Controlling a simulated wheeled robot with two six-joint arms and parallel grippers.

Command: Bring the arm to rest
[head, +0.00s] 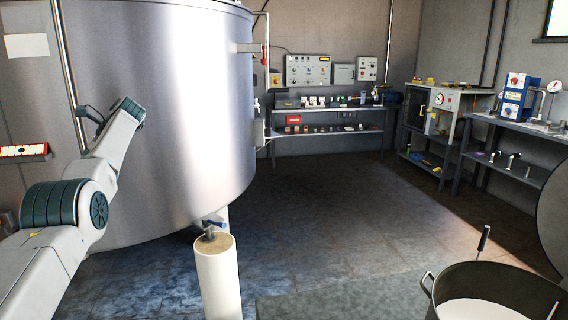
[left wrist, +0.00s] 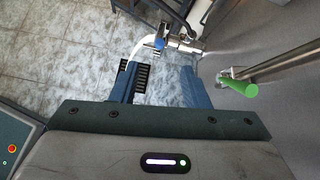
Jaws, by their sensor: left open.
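My left arm (head: 112,150) comes in from the left in the head view, bent up in front of the large steel tank (head: 165,100). Its gripper is not clearly seen there, being mostly hidden at the far end of the arm. In the left wrist view my left gripper (left wrist: 158,72) has its two blue fingers apart, with only tiled floor showing between them. A small valve with a blue handle (left wrist: 160,43) and a curved white spout (left wrist: 142,46) shows beyond the fingertips. My right gripper is not in view.
A green-ended handle (left wrist: 238,88) on a metal pipe stands right of the fingers. A white cylinder (head: 219,280) stands below the tank's blue-handled outlet (head: 214,222). A large pot (head: 485,280) is at lower right. Benches line the back; the middle floor is clear.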

